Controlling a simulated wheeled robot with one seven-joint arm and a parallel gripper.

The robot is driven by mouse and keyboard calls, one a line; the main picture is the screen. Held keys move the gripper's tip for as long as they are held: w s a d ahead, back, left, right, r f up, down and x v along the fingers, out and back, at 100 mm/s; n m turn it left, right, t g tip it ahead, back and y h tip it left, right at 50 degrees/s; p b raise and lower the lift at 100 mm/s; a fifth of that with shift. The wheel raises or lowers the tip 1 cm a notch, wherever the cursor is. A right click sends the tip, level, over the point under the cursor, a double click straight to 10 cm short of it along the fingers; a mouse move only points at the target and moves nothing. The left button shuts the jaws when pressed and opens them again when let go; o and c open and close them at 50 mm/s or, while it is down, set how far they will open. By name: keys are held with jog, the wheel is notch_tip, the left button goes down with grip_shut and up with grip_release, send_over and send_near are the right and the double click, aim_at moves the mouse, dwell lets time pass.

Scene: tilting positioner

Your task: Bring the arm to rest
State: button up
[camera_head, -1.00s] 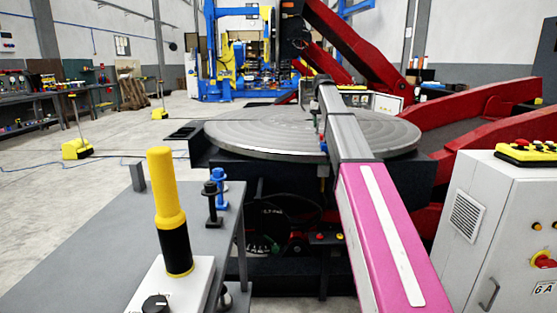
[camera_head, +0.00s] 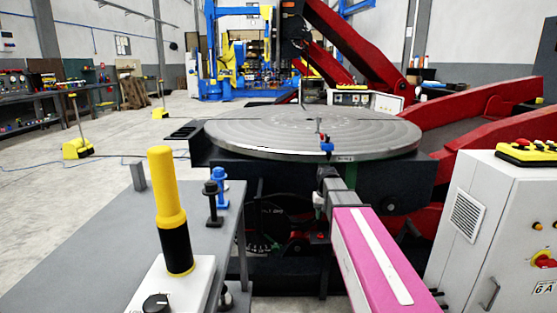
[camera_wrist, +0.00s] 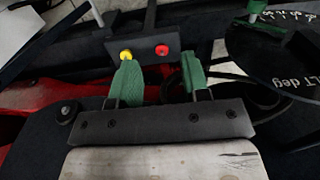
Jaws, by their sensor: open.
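My gripper (camera_wrist: 160,72) is open, its two green fingers apart with nothing between them in the wrist view. Beyond the fingers is a dark box with a yellow and a red button; I cannot tell whether they touch it. In the head view my pink and grey arm (camera_head: 372,255) reaches forward from the lower right. Its end is low, in front of the positioner's dark body and below the rim of the round turntable (camera_head: 270,135). A blue piece (camera_head: 326,147) sits at the turntable's front edge.
A tilt dial (camera_wrist: 285,60) is close on the right in the wrist view. A grey table (camera_head: 110,250) with a yellow-black handle (camera_head: 168,210) stands at left. A white control cabinet (camera_head: 490,220) stands at right. Red beams (camera_head: 470,115) lie behind.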

jog(key=s+f, duration=0.6)
jog(key=s, duration=0.4)
jog(key=s+f, duration=0.7)
jog(key=s, duration=0.2)
jog(key=shift+s+f, duration=0.15)
jog(key=shift+s, duration=0.25)
